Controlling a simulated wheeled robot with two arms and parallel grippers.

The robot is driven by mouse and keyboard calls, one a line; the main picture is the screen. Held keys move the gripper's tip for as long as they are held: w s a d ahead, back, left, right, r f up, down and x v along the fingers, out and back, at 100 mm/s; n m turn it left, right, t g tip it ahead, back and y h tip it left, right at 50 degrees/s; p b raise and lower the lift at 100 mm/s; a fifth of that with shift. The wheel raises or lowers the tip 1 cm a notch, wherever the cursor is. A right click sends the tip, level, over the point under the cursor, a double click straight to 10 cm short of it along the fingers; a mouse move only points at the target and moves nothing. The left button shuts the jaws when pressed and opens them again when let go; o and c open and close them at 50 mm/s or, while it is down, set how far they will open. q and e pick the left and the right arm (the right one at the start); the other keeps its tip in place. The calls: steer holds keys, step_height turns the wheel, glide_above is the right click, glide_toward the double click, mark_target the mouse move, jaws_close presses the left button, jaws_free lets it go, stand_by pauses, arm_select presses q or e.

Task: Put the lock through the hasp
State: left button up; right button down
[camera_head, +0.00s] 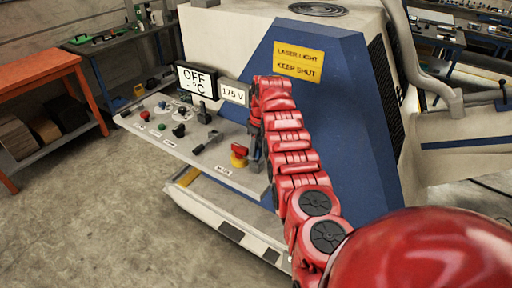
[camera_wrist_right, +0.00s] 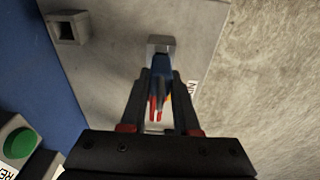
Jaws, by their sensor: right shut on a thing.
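My right gripper (camera_wrist_right: 160,82) is shut on a small blue piece with red prongs (camera_wrist_right: 161,68), which I take to be the lock. In the right wrist view the piece sits between the dark fingers, its far end at a grey square metal fitting (camera_wrist_right: 160,42). This fitting may be the hasp; I cannot tell whether the piece is through it or only in front of it. In the head view my right gripper (camera_head: 255,140) is at the right end of the control panel, and my red arm hides much of it. My left gripper is not in view.
The sloping control panel (camera_head: 180,142) carries several knobs and a red button on a yellow base (camera_head: 239,154). A blue machine side (camera_head: 335,120) rises at the right. A second grey square fitting (camera_wrist_right: 67,29) is at the upper left of the wrist view.

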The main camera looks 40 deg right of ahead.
steer(key=shift+f+b, duration=0.4)
steer(key=shift+f, duration=0.45)
steer(key=c, duration=0.6)
jaws_free()
steer(key=shift+o, duration=0.2)
steer(key=shift+r, duration=0.3)
steer(key=r+b, duration=0.1)
steer(key=r, duration=0.5)
steer(key=s+r+b, duration=0.1)
steer(key=r, duration=0.2)
steer(key=shift+d+b, duration=0.25)
steer(key=shift+b, duration=0.05)
step_height(320, 180, up, 8)
steer(key=s+p, duration=0.1)
steer(key=p, duration=0.3)
steer(key=shift+d+f, duration=0.15)
steer(key=shift+f, duration=0.05)
